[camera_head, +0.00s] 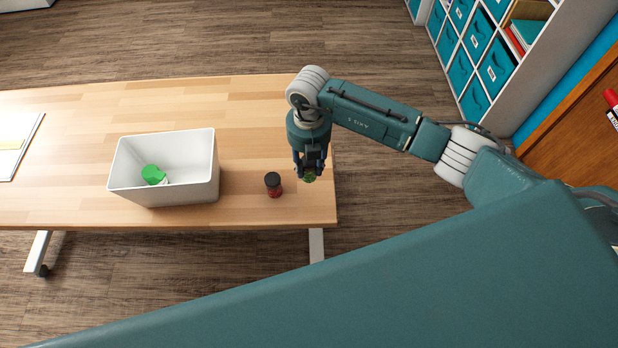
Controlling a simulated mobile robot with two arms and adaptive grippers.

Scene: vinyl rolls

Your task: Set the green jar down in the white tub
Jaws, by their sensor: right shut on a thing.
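The white tub (202,193) stands on the table, left of my right gripper. My right gripper (309,173) points down near the table's right edge. I cannot tell whether the jar touches the table. My left gripper is not in view.
A green-capped container (153,174) lies inside the tub. A small dark-lidded jar with red contents (274,185) stands between the tub and my right gripper. Papers (17,140) lie at the table's left; the table (235,100) behind the tub is clear.

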